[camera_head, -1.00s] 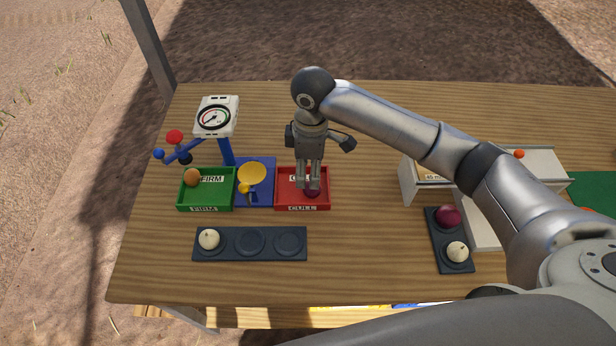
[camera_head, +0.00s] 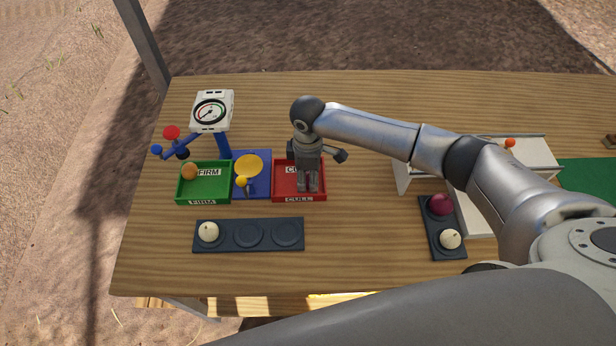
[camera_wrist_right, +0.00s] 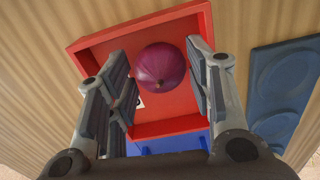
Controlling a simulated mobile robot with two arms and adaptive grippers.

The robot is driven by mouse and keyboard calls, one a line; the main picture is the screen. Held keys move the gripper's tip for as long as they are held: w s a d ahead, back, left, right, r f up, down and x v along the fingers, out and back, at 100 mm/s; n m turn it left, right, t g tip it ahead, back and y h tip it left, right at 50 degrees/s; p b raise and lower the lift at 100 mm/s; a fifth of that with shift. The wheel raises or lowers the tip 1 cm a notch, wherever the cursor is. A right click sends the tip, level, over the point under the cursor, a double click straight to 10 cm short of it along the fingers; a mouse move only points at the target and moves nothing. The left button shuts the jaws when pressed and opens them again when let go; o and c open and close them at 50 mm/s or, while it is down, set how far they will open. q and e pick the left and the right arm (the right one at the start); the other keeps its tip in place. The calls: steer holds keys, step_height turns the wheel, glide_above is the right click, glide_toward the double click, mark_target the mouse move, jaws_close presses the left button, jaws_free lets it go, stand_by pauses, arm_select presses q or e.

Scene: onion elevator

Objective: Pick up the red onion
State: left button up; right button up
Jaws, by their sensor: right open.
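A red onion (camera_wrist_right: 161,68) lies in the red CULL tray (camera_head: 318,196). In the wrist view it sits between the two fingers, nearer their tips, with a gap to the left finger. A second red onion (camera_head: 440,204) sits in the dark holder (camera_head: 428,239) at the right. My left gripper is not in view.
A green FIRM tray (camera_head: 204,202) holds a brown onion (camera_head: 189,172). A gauge stand (camera_head: 211,111) rises behind the blue base. White onions sit in the front dark tray (camera_head: 268,248) and the right holder. A white structure (camera_head: 530,152) stands at right.

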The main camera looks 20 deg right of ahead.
steer(key=shift+f, duration=0.15)
steer(key=c, duration=0.7)
steer(key=shift+w+r, duration=0.1)
steer(key=shift+r, duration=0.5)
steer(key=s+a+r+b, duration=0.1)
steer(key=s+a+r, duration=0.2)
steer(key=r, duration=0.1)
steer(key=s+a+r+b, duration=0.1)
steer(key=s+a+r, duration=0.2)
steer(key=a+r, duration=0.1)
steer(key=s+a+r, duration=0.3)
steer(key=r, duration=0.1)
steer(key=shift+s+a+b, duration=0.2)
steer(key=shift+a+b, duration=0.1)
steer(key=shift+b, duration=0.1)
